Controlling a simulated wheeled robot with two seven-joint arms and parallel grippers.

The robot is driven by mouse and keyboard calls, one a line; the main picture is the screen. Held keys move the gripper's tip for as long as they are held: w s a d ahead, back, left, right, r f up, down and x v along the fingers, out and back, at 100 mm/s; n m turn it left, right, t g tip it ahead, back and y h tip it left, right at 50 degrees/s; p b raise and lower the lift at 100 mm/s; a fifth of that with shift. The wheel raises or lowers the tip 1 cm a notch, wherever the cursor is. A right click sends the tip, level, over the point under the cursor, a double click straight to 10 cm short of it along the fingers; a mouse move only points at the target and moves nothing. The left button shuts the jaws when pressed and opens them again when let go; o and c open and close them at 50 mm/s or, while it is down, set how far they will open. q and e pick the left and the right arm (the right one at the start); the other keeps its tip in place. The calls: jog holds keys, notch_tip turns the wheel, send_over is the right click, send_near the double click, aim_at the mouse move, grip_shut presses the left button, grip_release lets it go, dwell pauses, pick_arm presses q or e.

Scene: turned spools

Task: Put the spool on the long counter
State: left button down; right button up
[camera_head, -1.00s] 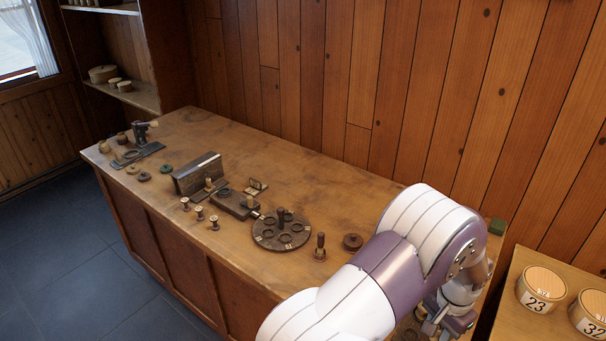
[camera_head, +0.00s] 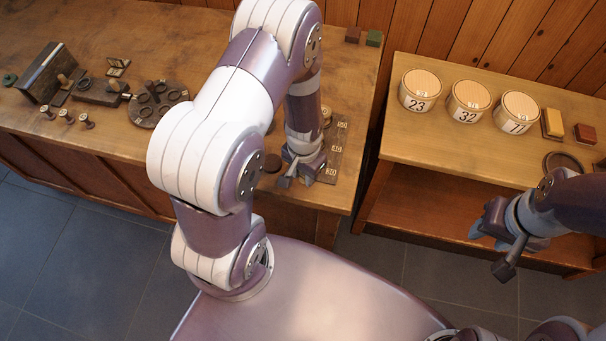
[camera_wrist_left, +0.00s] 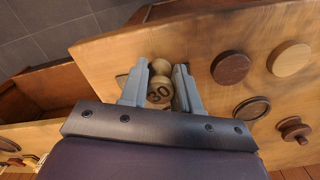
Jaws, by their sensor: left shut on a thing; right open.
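A light wooden spool (camera_wrist_left: 159,88) marked 30 sits between the fingers of my left gripper in the left wrist view. My left gripper (camera_head: 297,178) is shut on it, low over the front right end of the long counter (camera_head: 225,60). In the head view the spool cannot be made out at the gripper. Whether it touches the counter top I cannot tell. My right gripper (camera_head: 492,248) is open and empty, in front of the smaller table at right.
Number-marked plates (camera_head: 335,150) lie right of my left gripper. Discs (camera_wrist_left: 230,67) and a ring (camera_wrist_left: 252,108) lie near it. Small spools (camera_head: 67,116), a round rack (camera_head: 158,103) and blocks stand further left. The side table (camera_head: 400,130) holds numbered tubs (camera_head: 468,100).

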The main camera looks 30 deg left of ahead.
aim_at(304, 178)
pick_arm(q)
notch_tip(304, 178, down, 4)
jog(key=shift+s+r, duration=0.1)
jog(key=shift+s, duration=0.05)
jog(key=c, duration=1.1)
grip_release()
